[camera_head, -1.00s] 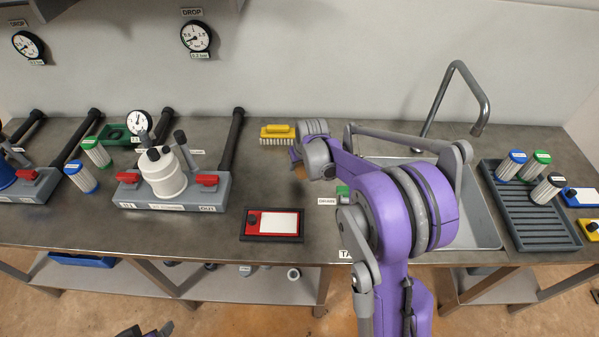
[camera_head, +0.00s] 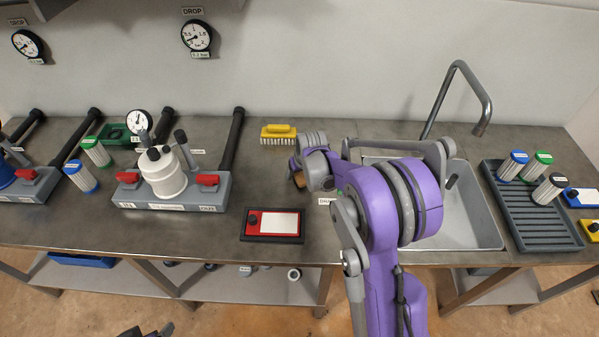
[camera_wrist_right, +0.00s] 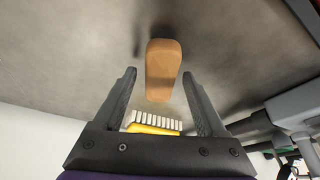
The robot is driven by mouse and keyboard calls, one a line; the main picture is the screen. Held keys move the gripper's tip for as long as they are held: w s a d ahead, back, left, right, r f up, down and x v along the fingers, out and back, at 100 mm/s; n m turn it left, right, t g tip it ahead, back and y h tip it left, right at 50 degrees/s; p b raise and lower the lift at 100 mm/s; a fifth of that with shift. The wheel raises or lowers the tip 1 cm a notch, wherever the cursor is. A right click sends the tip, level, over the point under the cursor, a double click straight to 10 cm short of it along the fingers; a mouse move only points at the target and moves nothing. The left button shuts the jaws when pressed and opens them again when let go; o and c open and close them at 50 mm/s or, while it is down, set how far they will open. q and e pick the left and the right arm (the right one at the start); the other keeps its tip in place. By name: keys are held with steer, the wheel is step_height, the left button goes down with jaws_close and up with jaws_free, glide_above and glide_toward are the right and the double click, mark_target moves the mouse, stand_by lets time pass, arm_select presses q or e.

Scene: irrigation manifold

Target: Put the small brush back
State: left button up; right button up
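A small tan, wooden-looking piece (camera_wrist_right: 163,68), possibly the small brush, is on the worktop in the right wrist view. A brown bit of it (camera_head: 299,179) shows beside my right wrist in the head view. My right gripper (camera_wrist_right: 160,73) is open, its fingers on either side of the near part of this piece with a gap visible at the left. Any bristles on it are hidden. A larger yellow brush with white bristles (camera_head: 278,134) lies behind, near the wall; it also shows in the right wrist view (camera_wrist_right: 153,123). Dark tips, probably my left gripper (camera_head: 146,331), show at the bottom edge.
A red-framed tray with a white card (camera_head: 273,238) lies at the front. A manifold with a white housing (camera_head: 165,180) stands left. The sink (camera_head: 470,225) and tap are right, beside a grey rack (camera_head: 525,225) with several filter cartridges. The worktop between manifold and tray is clear.

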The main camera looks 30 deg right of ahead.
steer(key=shift+r, duration=0.3)
steer(key=d+v, duration=0.1)
steer(key=v, duration=1)
steer(key=s+a, duration=0.5)
steer(key=s, duration=0.3)
steer(key=s+a+n, duration=0.1)
steer(key=s+a, duration=0.4)
steer(key=s, duration=0.3)
steer(key=s+a+t+p, duration=0.1)
steer(key=s+a, duration=0.4)
steer(key=s, duration=0.3)
steer(key=shift+s+a+n+y, duration=0.2)
steer(key=shift+s+n+y, duration=0.1)
steer(key=shift+n, duration=0.1)
steer(key=shift+w, duration=0.1)
